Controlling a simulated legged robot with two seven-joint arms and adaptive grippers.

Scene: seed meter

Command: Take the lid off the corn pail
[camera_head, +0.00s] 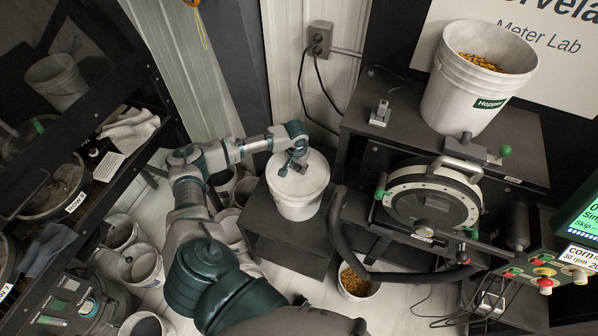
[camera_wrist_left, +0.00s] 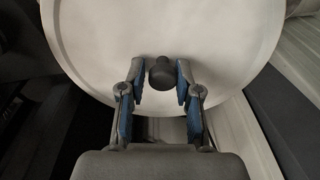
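The corn pail (camera_head: 298,207) is a white bucket standing upright on a dark low stand, with its white lid (camera_head: 312,176) on top. In the left wrist view the lid (camera_wrist_left: 215,40) fills the upper part, and its dark round knob (camera_wrist_left: 162,72) sits between the fingers. My left gripper (camera_head: 291,170) is over the lid. The left wrist view shows its blue-padded fingers (camera_wrist_left: 160,85) apart on either side of the knob, with a gap on each side. My right gripper is not in view.
The dark stand (camera_head: 262,215) has some bare top left of the pail. A black hose (camera_head: 345,245) curves close by on the right. The seed meter (camera_head: 430,205) and a hopper of corn (camera_head: 470,85) stand further right. Several empty buckets (camera_head: 140,265) crowd the floor at left.

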